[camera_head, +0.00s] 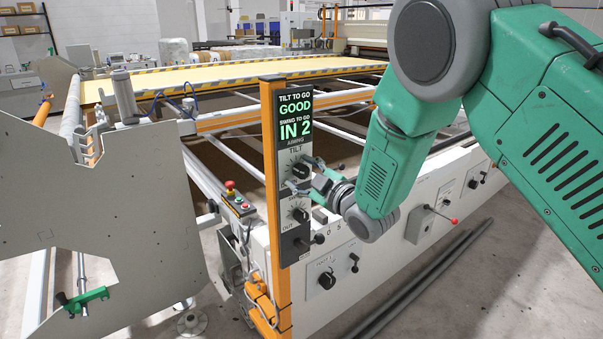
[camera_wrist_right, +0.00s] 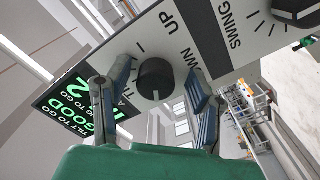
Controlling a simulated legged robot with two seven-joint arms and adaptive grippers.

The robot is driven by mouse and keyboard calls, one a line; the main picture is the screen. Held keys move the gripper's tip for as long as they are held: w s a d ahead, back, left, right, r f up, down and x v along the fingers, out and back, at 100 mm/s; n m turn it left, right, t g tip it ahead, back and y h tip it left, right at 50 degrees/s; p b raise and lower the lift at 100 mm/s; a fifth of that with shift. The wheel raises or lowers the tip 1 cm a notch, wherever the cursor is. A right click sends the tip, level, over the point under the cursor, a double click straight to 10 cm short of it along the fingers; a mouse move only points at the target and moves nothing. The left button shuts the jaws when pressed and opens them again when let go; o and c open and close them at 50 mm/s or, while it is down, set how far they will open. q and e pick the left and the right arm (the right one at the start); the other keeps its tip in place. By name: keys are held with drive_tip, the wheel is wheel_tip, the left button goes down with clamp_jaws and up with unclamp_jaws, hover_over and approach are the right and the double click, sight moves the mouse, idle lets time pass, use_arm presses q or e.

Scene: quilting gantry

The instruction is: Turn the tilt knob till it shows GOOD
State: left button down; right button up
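The display (camera_head: 295,115) on the orange post reads "TILT TO GO GOOD" above "SWING TO GO IN 2". The black tilt knob (camera_head: 300,170) is on the grey panel just below it. My right gripper (camera_head: 296,178) is at this knob, reaching in from the right. In the right wrist view the tilt knob (camera_wrist_right: 155,80) stands between the two blue-grey fingers of my right gripper (camera_wrist_right: 160,75). The fingers are apart, with a gap visible on each side of the knob. My left gripper is not in view.
The swing knob (camera_head: 300,214) is below the tilt knob, with a black lever (camera_head: 310,242) under it. A control box with a red button (camera_head: 230,185) is left of the post. A large grey plate (camera_head: 95,215) fills the left. Bare floor (camera_head: 480,290) lies front right.

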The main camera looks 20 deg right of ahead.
drive_tip(key=shift+r, duration=0.1)
drive_tip(key=shift+s+d, duration=0.1)
drive_tip(key=shift+s, duration=0.05)
drive_tip(key=v, duration=1.1)
drive_tip(key=shift+s, duration=0.3)
drive_tip(key=shift+d, duration=0.1)
